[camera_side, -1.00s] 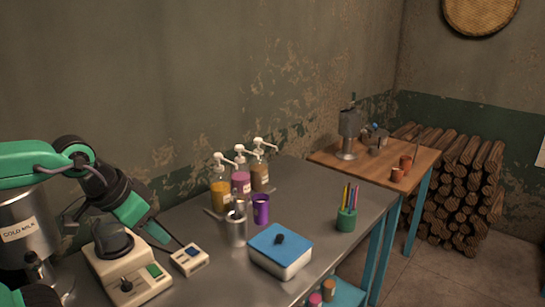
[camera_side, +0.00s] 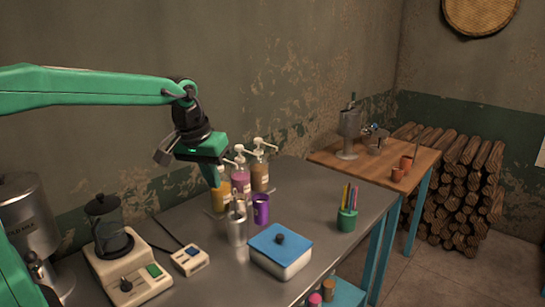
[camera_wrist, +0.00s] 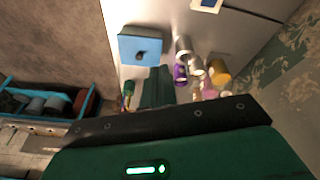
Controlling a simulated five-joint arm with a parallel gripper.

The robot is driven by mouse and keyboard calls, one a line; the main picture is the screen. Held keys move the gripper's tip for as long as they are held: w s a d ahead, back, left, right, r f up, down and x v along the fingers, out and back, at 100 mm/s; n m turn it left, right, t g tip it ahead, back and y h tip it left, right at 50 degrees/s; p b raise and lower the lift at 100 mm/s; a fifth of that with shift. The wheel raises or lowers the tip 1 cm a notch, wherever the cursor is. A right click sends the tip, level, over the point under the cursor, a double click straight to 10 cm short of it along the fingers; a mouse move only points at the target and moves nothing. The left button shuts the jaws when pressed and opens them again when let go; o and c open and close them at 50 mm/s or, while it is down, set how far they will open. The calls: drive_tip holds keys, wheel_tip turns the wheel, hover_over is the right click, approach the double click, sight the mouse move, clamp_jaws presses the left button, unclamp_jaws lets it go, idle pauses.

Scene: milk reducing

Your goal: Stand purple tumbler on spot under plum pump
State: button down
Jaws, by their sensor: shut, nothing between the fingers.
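The purple tumbler (camera_side: 261,208) stands upright on the metal table, just in front of the pump bottles and right of a metal cup. The plum pump bottle (camera_side: 240,179) is the middle one of the row, with a white pump head. The spot under its spout cannot be made out. My gripper (camera_side: 215,181) is shut and empty, above and left of the tumbler, and it hides part of the yellow bottle. In the wrist view the tumbler (camera_wrist: 180,74) shows beyond my fingers, beside the metal cup (camera_wrist: 184,46).
A yellow bottle (camera_side: 217,200) and a brown bottle (camera_side: 260,177) flank the plum one. A blue-lidded box (camera_side: 280,251) stands in front, a green pen cup (camera_side: 347,219) to the right. A scale with a dark-lidded jar (camera_side: 106,225) is at left. The table right of the bottles is clear.

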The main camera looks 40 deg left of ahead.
drive_tip(key=w+a+f+n+g, duration=0.25)
drive_tip(key=w+f, duration=0.25)
drive_tip(key=w, duration=0.7)
drive_tip(key=n, duration=0.4)
approach(260, 207)
drive_tip(key=s+d+f, duration=0.2)
drive_tip(key=s+d, duration=0.1)
drive_tip(key=d, duration=0.1)
drive_tip(key=shift+w+r+m+g, duration=0.15)
drive_tip(key=shift+w+m+g, duration=0.1)
drive_tip(key=shift+g, duration=0.2)
wheel_tip(260, 207, down, 10)
drive_tip(key=shift+r, duration=0.15)
drive_tip(key=shift+w+a, duration=1.3)
drive_tip(key=shift+a, duration=0.2)
drive_tip(key=shift+w+a, duration=1.2)
drive_tip(key=shift+a, duration=0.25)
